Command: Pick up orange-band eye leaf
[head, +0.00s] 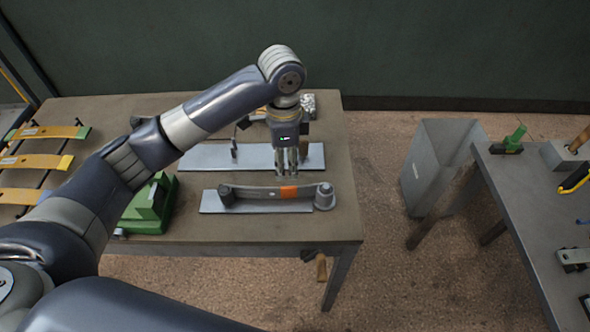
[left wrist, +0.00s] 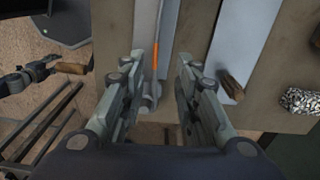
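The orange-band eye leaf (head: 258,194) is a grey, slightly curved bar with an orange band right of its middle. In the left wrist view the leaf (left wrist: 156,58) shows upright in the picture, between the fingers. My left gripper (head: 287,170) points down beyond the leaf in the head view, near the orange band. Its fingers (left wrist: 157,72) are apart with nothing between them in their grasp. The exact height above the leaf is unclear. My right gripper is not in view.
A second grey plate (head: 205,157) lies behind the leaf. A green block (head: 152,207) stands at the left. Several banded leaves (head: 35,161) lie on a rack further left. A grey bin (head: 437,165) and a side table (head: 530,200) stand right, across open floor.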

